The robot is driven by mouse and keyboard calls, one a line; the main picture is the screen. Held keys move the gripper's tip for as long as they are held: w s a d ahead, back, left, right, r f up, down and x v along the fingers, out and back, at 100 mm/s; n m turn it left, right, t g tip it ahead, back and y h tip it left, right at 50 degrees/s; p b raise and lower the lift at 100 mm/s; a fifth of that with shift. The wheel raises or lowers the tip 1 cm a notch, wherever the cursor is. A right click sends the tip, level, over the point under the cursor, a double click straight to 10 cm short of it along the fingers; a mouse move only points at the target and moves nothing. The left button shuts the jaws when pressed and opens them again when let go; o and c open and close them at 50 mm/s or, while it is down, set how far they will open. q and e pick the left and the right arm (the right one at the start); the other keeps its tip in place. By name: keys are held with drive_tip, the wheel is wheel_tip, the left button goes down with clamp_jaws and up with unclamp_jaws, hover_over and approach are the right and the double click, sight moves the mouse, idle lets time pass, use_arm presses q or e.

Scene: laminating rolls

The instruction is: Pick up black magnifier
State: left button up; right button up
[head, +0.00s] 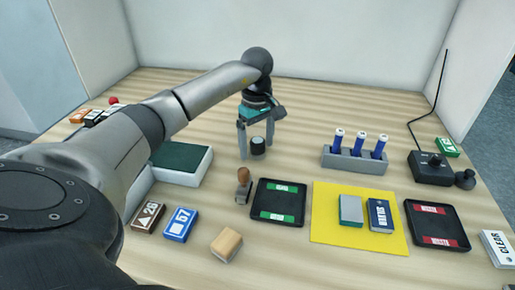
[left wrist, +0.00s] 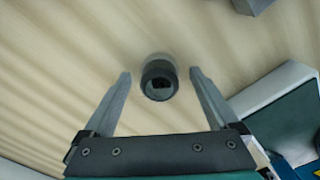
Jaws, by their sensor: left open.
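The black magnifier (head: 258,146) is a small dark cylinder standing on the table behind the green-labelled tray. In the left wrist view the magnifier (left wrist: 159,80) shows from above as a dark round piece with a paler rim at its far side. My left gripper (head: 256,150) points down at it with its fingers open. In the left wrist view the gripper (left wrist: 160,76) has one finger on each side of the magnifier, with a visible gap on both sides. My right gripper is not in view.
A wooden-handled stamp (head: 243,187) and a black tray (head: 256,208) stand in front. A white box with a green top (head: 182,158) is to the left. Bare table lies between magnifier and rack.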

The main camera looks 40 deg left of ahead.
use_arm(q)
drive_tip(key=c, duration=1.5)
drive_tip(key=shift+o, duration=0.2)
drive_tip(key=shift+r, duration=0.1)
